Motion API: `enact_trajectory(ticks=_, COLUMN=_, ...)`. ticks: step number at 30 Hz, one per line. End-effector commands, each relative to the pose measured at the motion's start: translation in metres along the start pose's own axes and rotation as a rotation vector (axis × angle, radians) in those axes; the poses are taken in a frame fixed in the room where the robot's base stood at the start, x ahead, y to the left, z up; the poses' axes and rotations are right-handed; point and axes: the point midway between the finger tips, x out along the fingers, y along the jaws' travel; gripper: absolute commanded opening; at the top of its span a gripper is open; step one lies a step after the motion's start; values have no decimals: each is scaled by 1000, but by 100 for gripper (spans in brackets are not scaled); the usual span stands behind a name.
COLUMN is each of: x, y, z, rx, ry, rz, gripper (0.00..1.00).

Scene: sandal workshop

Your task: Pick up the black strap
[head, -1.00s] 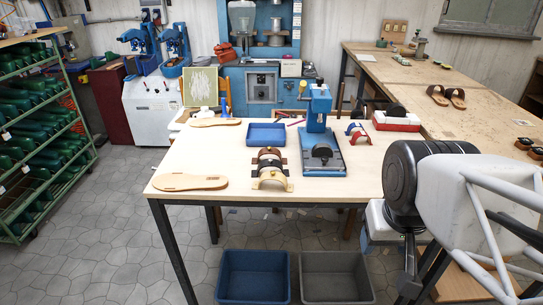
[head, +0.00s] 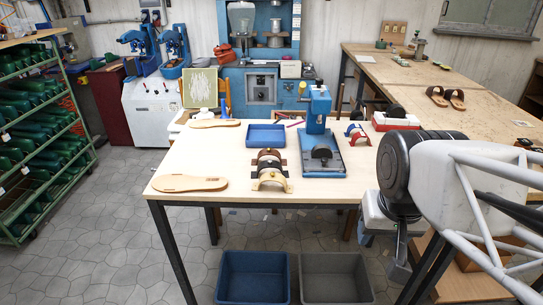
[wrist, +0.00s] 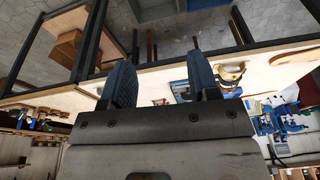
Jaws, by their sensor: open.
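Several curved straps stand in a row at the front middle of the table: a brown strap (head: 269,153) at the back, a black strap (head: 267,164) in the middle and a cream strap (head: 270,181) at the front. The cream strap partly hides the black one. My gripper (head: 398,270) hangs beyond the table's right front corner, well to the right of the straps and apart from them. In the wrist view its two fingers (wrist: 163,62) are spread with nothing between them. A cream strap shows small beyond the right finger; I cannot make out the black one there.
A blue press (head: 320,110) with a dark curved piece on its plate stands just right of the straps. A blue tray (head: 250,140) lies behind them. Sandal soles (head: 190,184) lie at left. Blue and grey bins (head: 240,295) stand on the floor in front.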

Motion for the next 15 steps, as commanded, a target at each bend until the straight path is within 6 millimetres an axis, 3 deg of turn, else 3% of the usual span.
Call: enact_trajectory(ticks=15, x=8, y=-40, z=-113, rx=353, ry=-61, rz=1, gripper=55)
